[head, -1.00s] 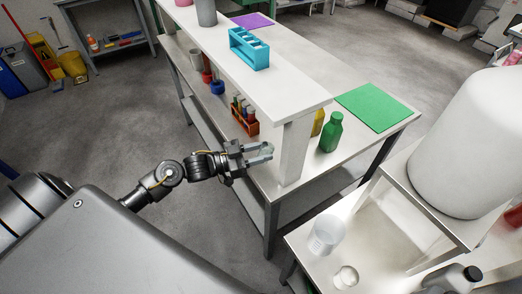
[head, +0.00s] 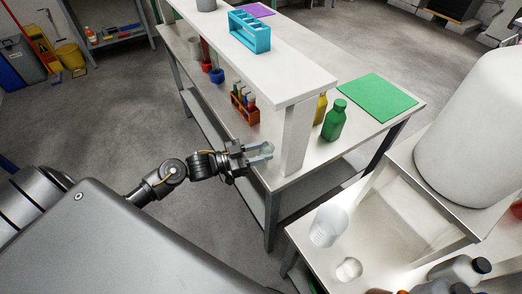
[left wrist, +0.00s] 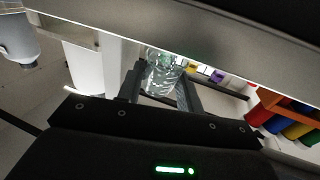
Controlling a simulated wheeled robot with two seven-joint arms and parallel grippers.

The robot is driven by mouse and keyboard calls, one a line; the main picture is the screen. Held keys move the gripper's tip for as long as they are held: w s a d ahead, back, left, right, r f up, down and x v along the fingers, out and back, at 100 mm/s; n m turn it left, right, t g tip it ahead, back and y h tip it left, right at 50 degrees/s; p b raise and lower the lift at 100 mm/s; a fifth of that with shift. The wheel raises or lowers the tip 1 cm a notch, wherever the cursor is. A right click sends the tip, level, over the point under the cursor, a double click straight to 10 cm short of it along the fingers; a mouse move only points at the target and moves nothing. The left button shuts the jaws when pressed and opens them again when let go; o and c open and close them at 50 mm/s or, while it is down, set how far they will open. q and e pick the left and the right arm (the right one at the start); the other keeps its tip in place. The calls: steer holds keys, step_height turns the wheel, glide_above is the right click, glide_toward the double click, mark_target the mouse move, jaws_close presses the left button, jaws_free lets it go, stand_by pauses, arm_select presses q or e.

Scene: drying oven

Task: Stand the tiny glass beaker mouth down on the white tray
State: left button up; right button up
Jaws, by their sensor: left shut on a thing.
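My left gripper (head: 261,152) is shut on a tiny clear glass beaker (head: 267,148), held between its fingertips beside the near end of the shelved bench. The beaker also shows in the left wrist view (left wrist: 164,72), between the two fingers. Its glass is see-through, and I cannot tell which way its mouth points. I cannot make out a white tray in these views. My right gripper is not in view.
The bench has a raised white shelf (head: 262,72) on a post (head: 295,140) close to my gripper. An orange rack (head: 245,107) and a green bottle (head: 335,120) stand below. At right, a white table holds a larger beaker (head: 328,226) and a small glass vessel (head: 348,269).

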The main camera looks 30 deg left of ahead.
arm_select(q)
steer(key=shift+f, duration=0.35)
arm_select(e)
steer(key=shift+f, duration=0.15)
arm_select(q)
steer(key=o, duration=1.1)
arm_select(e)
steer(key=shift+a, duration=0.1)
arm_select(q)
steer(key=shift+o, duration=0.2)
steer(key=shift+a, duration=0.1)
steer(key=b+v, duration=0.2)
steer(key=v, duration=0.8)
steer(key=shift+s+a, duration=0.2)
steer(key=shift+s, duration=0.05)
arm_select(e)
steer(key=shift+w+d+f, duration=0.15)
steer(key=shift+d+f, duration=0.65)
arm_select(q)
steer(key=shift+r, duration=0.1)
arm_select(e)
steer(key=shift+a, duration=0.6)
